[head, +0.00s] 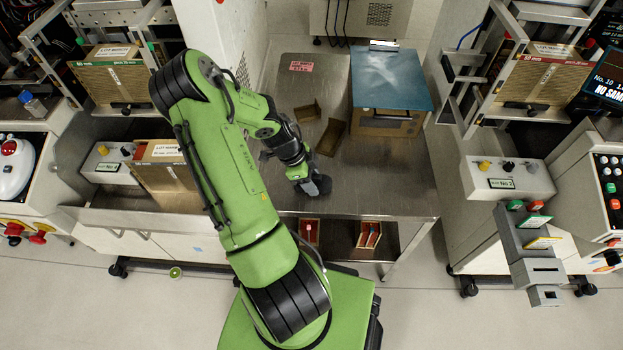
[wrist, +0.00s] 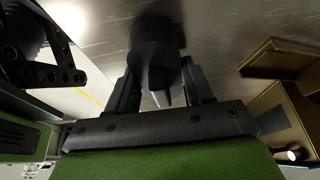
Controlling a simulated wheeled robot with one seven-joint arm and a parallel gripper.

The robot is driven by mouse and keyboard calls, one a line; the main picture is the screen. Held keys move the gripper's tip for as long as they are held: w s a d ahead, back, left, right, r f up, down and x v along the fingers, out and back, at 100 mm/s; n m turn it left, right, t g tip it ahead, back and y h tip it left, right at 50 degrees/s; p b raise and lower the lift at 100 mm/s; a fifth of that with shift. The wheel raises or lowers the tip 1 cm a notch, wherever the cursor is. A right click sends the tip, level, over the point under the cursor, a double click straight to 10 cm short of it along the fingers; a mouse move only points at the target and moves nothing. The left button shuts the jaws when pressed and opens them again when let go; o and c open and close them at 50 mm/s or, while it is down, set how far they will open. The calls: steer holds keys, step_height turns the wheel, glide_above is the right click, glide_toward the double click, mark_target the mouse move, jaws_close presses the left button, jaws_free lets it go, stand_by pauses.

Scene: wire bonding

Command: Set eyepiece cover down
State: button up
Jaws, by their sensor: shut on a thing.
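My gripper (wrist: 160,88) is shut on the eyepiece cover (wrist: 157,35), a dark, rounded piece between and beyond the two fingers in the wrist view. The cover is close to the metal table top (wrist: 95,40); I cannot tell whether it touches it. In the head view my gripper (head: 314,186) is low over the table (head: 395,190), near its front edge. The dark cover is hard to tell apart from the fingers there.
A brown box with a blue clipboard (head: 390,78) stands at the back right. Another brown box (head: 172,188) stands at the left.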

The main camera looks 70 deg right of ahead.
steer(key=shift+f, duration=0.25)
steer(key=o, duration=1)
